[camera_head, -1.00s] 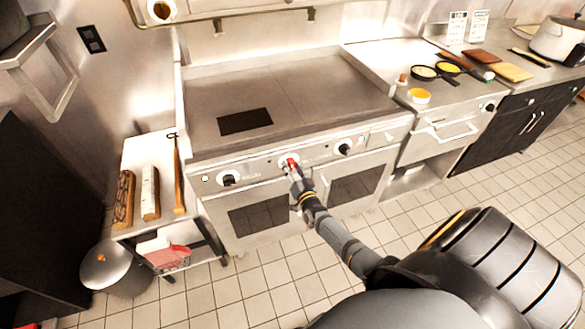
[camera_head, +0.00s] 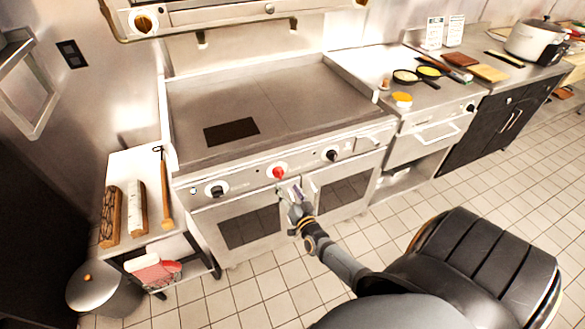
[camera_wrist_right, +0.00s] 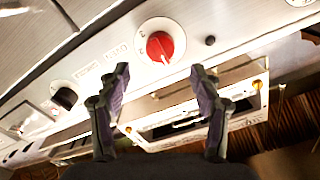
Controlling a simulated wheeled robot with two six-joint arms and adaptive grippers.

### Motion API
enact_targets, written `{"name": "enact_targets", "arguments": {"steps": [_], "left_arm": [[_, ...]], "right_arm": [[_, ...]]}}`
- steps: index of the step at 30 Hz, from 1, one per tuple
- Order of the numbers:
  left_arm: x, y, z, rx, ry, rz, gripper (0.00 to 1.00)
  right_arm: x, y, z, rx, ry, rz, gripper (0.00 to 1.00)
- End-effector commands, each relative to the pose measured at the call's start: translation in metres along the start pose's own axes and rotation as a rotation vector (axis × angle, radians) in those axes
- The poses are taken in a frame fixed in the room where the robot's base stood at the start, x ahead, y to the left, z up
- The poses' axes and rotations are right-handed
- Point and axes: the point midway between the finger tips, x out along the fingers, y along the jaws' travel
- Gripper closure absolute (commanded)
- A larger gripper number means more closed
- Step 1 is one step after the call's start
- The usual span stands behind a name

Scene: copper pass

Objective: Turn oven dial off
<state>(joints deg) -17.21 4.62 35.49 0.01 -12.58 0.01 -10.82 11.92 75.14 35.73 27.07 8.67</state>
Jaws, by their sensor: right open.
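The oven (camera_head: 245,180) stands in the middle of the head view, with a row of dials on its front panel. The red dial (camera_head: 277,173) sits on the panel between two black dials. In the right wrist view the red dial (camera_wrist_right: 160,47) shows on a white disc, beyond and between my fingertips. My right gripper (camera_head: 291,188) is open and empty, just below and in front of the red dial, apart from it. Its two fingers (camera_wrist_right: 159,72) are spread in the right wrist view. My left gripper is not in view.
Black dials (camera_head: 216,191) and (camera_head: 332,155) flank the red one. A side table (camera_head: 150,230) with rolling tools stands left, a lidded pot (camera_head: 97,290) below it. A counter with small pans (camera_head: 407,76) is at right. The tiled floor in front is clear.

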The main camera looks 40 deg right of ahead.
Motion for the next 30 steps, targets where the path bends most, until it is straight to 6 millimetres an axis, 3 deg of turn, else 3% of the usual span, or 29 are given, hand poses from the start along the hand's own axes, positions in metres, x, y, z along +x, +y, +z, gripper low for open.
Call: {"name": "enact_targets", "arguments": {"steps": [3,9,26,28,30], "left_arm": [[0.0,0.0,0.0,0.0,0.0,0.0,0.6],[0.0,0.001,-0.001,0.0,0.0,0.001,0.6],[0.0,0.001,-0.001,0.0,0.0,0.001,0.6],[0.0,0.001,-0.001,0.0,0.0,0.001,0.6],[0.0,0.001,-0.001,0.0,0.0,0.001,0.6]], "right_arm": [[-0.026,0.0,0.001,0.001,-0.001,0.0,0.35],[-0.049,0.0,0.0,0.0,0.0,0.0,0.35],[-0.051,0.0,0.001,-0.001,-0.001,0.0,0.35],[-0.053,0.004,0.009,-0.014,-0.024,0.006,0.35],[-0.061,0.015,0.032,-0.053,-0.092,0.023,0.35]]}}
